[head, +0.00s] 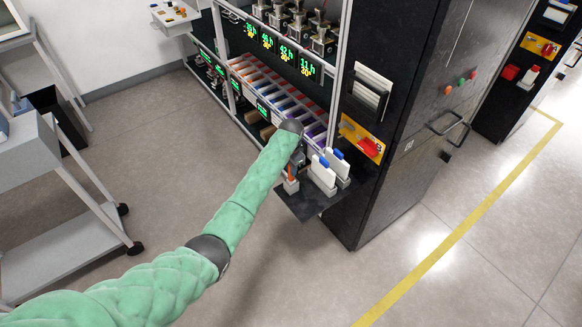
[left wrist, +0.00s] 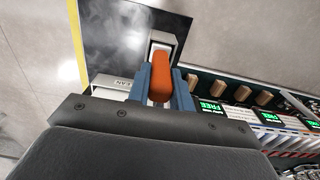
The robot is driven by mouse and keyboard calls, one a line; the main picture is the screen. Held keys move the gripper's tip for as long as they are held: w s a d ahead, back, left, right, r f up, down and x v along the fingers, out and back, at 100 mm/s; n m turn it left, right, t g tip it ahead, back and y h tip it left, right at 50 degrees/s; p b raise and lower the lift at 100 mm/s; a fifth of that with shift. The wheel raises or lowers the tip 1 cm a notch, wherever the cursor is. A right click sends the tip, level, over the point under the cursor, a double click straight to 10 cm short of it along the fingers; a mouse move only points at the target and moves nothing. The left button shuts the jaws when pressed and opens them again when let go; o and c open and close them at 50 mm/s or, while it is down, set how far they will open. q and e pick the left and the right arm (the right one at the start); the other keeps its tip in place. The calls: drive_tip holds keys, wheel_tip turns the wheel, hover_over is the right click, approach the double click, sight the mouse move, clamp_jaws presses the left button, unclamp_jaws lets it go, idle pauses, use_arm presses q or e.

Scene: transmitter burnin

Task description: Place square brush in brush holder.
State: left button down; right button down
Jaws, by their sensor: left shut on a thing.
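The square brush shows as an orange handle (left wrist: 161,72) between the two blue fingers of my left gripper (left wrist: 162,88), which is shut on it. In the head view the gripper (head: 296,158) is at the dark shelf plate on the rack's near end, with the orange handle (head: 291,172) below it. A small pale box (head: 290,187), seemingly the brush holder, is right under the handle. The box's pale rim (left wrist: 163,38) also shows around the handle's far end in the left wrist view. I cannot tell how deep the brush sits in it. My right gripper is not in view.
Two white holders with blue-topped items (head: 322,173) stand right of the gripper on the dark plate (head: 305,208). A black cabinet (head: 385,170) rises to the right. The rack with coloured slots (head: 275,88) lies behind. Floor is clear at front; a grey cart stands left.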

use_arm(q)
drive_tip(key=c, duration=1.3)
unclamp_jaws()
drive_tip(key=shift+o, duration=0.2)
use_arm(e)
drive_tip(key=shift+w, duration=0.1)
use_arm(q)
drive_tip(key=shift+r, duration=0.3)
wheel_tip(320, 180, up, 4)
drive_tip(key=shift+f+b, duration=0.1)
drive_tip(key=shift+b, duration=1)
wheel_tip(320, 180, up, 6)
drive_tip(key=shift+r+b, duration=0.15)
drive_tip(key=shift+b, duration=0.9)
drive_tip(key=shift+r, duration=0.7)
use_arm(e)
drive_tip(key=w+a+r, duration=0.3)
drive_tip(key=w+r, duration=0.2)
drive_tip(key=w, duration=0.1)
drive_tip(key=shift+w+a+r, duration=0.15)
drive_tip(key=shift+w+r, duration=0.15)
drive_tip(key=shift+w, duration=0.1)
